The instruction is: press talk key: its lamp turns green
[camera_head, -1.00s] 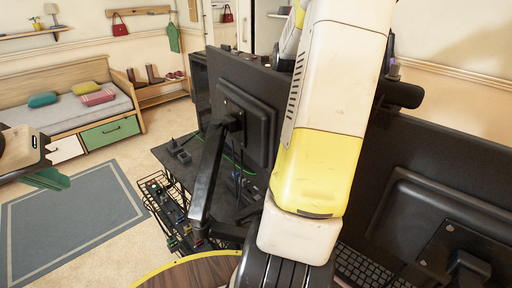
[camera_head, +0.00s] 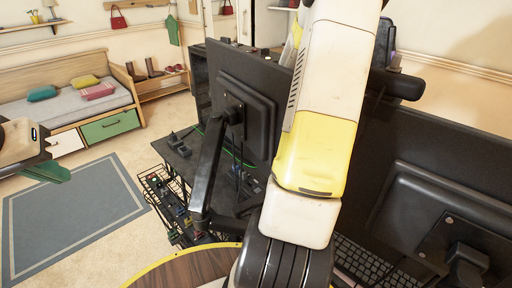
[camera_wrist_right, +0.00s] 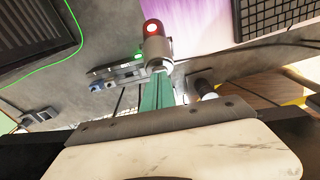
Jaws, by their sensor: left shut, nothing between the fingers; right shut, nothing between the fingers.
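In the right wrist view, a grey metal cylinder with a glowing red tip (camera_wrist_right: 152,28) is just beyond my right gripper (camera_wrist_right: 158,72). The green fingers are shut and empty, their tips at or very close to the cylinder's lower end; I cannot tell if they touch. In the head view, the right gripper is hidden behind my own arm. My left gripper (camera_head: 48,171) is shut and empty at the left edge, above the floor.
Two dark monitors (camera_head: 245,95) (camera_head: 440,190) stand with their backs to me. A keyboard (camera_head: 365,265) lies below the right one. A black dial or knob (camera_wrist_right: 203,88) is beside the right fingers. A rug (camera_head: 75,220) and bed (camera_head: 65,108) are at left.

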